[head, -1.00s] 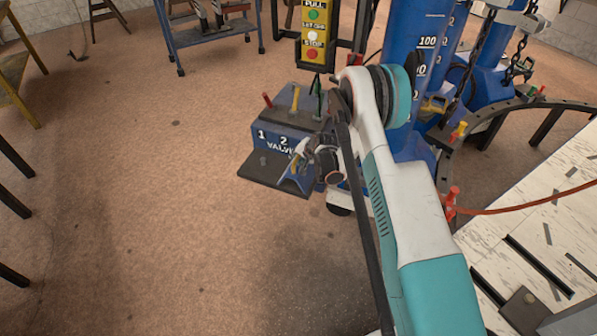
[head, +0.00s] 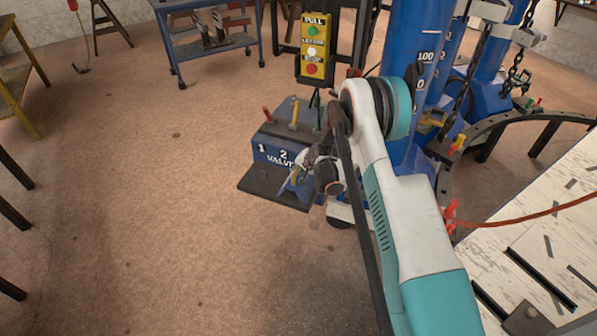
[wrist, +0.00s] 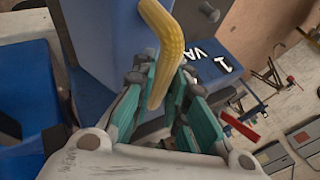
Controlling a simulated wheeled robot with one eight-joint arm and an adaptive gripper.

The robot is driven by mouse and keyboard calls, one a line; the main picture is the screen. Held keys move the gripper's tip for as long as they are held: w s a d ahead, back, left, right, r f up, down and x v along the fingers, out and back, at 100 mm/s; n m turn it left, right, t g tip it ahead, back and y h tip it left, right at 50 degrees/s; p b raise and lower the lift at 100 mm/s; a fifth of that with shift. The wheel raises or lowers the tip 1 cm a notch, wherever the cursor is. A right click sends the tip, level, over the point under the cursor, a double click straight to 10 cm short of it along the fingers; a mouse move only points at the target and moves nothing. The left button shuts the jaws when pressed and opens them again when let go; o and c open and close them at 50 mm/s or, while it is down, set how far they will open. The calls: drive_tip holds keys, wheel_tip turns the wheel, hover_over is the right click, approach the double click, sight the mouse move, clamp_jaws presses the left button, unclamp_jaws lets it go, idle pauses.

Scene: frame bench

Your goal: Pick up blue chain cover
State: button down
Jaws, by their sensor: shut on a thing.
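A small blue piece (head: 297,188), which looks like the chain cover, is at the front edge of the valve stand's black base plate in the head view, partly hidden by my gripper. In the wrist view, a blue panel (wrist: 108,40) fills the upper left, with a bent yellow handle (wrist: 170,45) standing out in front of it. My gripper (wrist: 160,85) has its teal fingers on either side of this handle, shut on it. In the head view, my gripper (head: 308,170) is small and low beside the stand. I cannot tell whether the blue piece is touching the plate.
The blue valve stand (head: 268,150) with coloured levers is right behind the gripper. A yellow button box (head: 314,48) hangs above it. Blue cylinders (head: 412,95) stand to the right, with a white bench (head: 535,245) nearer.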

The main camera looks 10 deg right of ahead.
wheel_tip(320, 180, up, 19)
drive_tip(key=p, duration=0.6)
